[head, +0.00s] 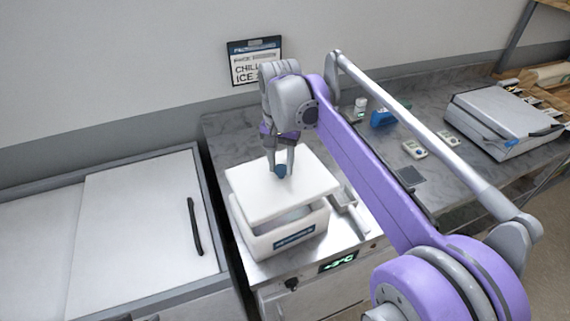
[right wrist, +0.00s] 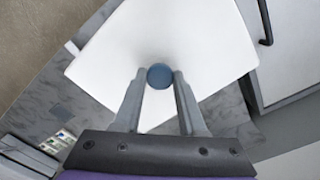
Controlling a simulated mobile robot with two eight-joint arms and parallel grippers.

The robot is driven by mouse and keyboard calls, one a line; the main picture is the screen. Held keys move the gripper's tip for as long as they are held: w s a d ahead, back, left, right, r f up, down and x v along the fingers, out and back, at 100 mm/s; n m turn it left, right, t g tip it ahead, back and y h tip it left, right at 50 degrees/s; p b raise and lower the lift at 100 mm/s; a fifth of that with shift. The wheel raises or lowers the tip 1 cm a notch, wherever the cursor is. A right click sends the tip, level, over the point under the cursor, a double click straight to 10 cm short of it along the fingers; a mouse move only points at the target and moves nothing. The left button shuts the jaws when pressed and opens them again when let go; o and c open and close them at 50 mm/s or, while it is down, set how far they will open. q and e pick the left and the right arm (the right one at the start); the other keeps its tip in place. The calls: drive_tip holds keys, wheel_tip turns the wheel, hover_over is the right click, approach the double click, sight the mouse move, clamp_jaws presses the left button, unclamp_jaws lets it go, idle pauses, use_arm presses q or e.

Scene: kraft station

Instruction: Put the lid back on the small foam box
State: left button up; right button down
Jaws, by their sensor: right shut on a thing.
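The white lid (head: 310,180) with a blue knob (head: 281,171) is over the small white foam box (head: 262,243). It is turned and offset from the box, with part of the opening showing under its front edge; I cannot tell whether it touches the rim. My right gripper (head: 280,165) points down and is shut on the knob. In the right wrist view, the fingers (right wrist: 160,80) are on either side of the knob (right wrist: 160,75), and the lid (right wrist: 180,30) hides the box. My left gripper is not in view.
The box stands on a metal top with a lit display (head: 339,262). A light scoop-like item (head: 350,210) lies right of it. A closed white chest with a black handle (head: 195,226) is left. A sign (head: 254,62) hangs behind. Small devices (head: 414,149) are on the right counter.

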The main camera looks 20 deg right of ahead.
sight(279, 178)
drive_tip(key=shift+a, duration=0.4)
drive_tip(key=shift+d+f+b, duration=0.15)
drive_tip(key=shift+f+b, duration=0.2)
drive_tip(key=shift+f, duration=0.4)
drive_tip(key=shift+s+f+b, duration=0.1)
drive_tip(key=shift+f+b, duration=0.7)
drive_tip(key=shift+f, duration=0.8)
drive_tip(key=shift+f+b, duration=0.3)
drive_tip(key=shift+f, duration=0.45)
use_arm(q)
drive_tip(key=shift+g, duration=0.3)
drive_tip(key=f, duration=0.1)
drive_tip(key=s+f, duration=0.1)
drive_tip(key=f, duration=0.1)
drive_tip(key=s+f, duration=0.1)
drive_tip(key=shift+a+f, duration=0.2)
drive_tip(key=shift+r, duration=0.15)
use_arm(e)
drive_tip(key=shift+f, duration=0.2)
